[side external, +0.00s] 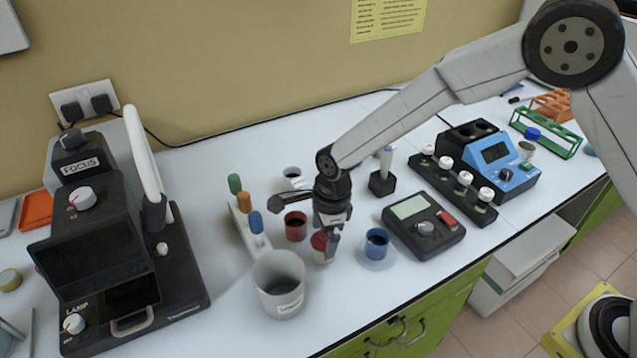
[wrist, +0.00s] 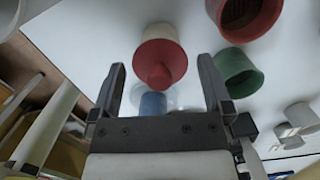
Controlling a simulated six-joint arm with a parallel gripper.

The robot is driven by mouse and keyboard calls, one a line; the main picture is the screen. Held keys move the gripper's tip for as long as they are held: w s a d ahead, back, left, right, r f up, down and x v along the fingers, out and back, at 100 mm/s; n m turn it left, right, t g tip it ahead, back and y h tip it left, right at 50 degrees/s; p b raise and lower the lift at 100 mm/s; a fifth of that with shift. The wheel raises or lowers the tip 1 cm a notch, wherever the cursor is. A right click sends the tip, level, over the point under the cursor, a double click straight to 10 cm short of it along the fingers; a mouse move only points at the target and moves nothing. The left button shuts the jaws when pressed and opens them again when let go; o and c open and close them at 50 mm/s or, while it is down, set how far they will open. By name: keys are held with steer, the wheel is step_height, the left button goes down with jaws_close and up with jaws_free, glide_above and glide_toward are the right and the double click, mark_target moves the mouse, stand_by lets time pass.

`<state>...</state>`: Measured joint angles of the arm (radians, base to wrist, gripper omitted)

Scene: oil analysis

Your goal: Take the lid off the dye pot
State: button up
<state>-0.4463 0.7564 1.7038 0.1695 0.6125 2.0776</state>
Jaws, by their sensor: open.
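The dye pot (wrist: 157,33) is a small pale pot with a red lid (wrist: 161,62) that has a pointed knob. In the side external view the red lid (side external: 318,241) shows beside a finger, partly hidden by my gripper (side external: 326,250). In the wrist view my gripper (wrist: 162,66) is open, with one finger either side of the lid and gaps between. The lid is on the pot. I cannot tell whether the fingertips are level with the lid or short of it.
A red cup (side external: 296,226), a blue cup (side external: 376,243) on a clear dish and a large white beaker (side external: 278,285) stand close around. A green cup (wrist: 238,72) shows in the wrist view. A rack of coloured-capped tubes (side external: 247,222) and a black meter (side external: 424,226) flank them.

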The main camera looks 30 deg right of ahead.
steer(key=c, duration=1.1)
steer(key=shift+o, duration=0.2)
steer(key=shift+r, duration=0.2)
steer(key=shift+r, duration=0.55)
steer(key=s+d+r, duration=0.5)
steer(key=s+r, duration=0.6)
steer(key=s, duration=0.2)
steer(key=shift+d+r, duration=0.2)
steer(key=shift+r, duration=0.05)
